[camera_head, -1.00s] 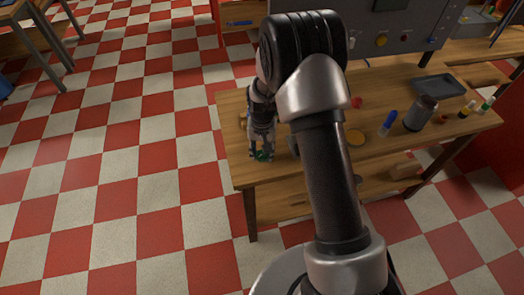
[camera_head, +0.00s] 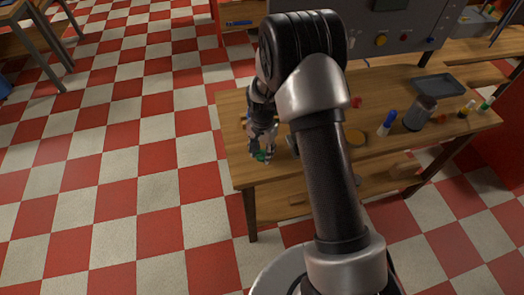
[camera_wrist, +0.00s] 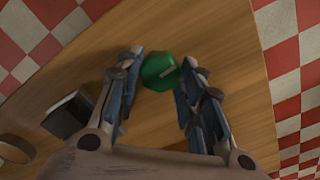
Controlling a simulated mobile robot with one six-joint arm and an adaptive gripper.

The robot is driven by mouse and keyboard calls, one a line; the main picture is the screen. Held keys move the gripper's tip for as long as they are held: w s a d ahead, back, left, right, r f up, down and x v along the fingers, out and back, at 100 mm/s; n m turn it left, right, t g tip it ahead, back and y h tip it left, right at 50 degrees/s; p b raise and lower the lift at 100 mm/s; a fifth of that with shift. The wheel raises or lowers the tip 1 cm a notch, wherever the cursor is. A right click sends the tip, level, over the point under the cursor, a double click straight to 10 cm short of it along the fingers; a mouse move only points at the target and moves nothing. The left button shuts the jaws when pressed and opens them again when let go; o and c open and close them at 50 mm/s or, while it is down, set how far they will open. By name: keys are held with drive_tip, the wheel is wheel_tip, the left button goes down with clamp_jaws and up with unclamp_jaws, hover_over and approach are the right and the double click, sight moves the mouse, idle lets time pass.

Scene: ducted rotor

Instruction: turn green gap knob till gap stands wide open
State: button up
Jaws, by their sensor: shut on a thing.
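The green knob (camera_wrist: 159,72) is a faceted piece with a pale line across its top, seen between my fingers in the wrist view. My gripper (camera_wrist: 158,75) is shut on it, with one finger on each side. In the head view the green knob (camera_head: 261,156) shows only as a small patch under my gripper (camera_head: 262,153), near the table's front left corner. The gap itself cannot be made out in either view; my arm covers much of the table's middle.
The wooden table (camera_head: 240,172) holds a blue-capped marker (camera_head: 387,123), a dark jar (camera_head: 420,112) and a grey tray (camera_head: 438,85) on the right. A dark block (camera_wrist: 68,115) lies beside my left finger in the wrist view. Checkered floor (camera_head: 120,150) is open on the left.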

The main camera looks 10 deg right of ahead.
sight(262, 153)
drive_tip(key=o, duration=1.1)
drive_tip(key=shift+c, duration=0.2)
wheel_tip(262, 153, up, 12)
idle(0.3)
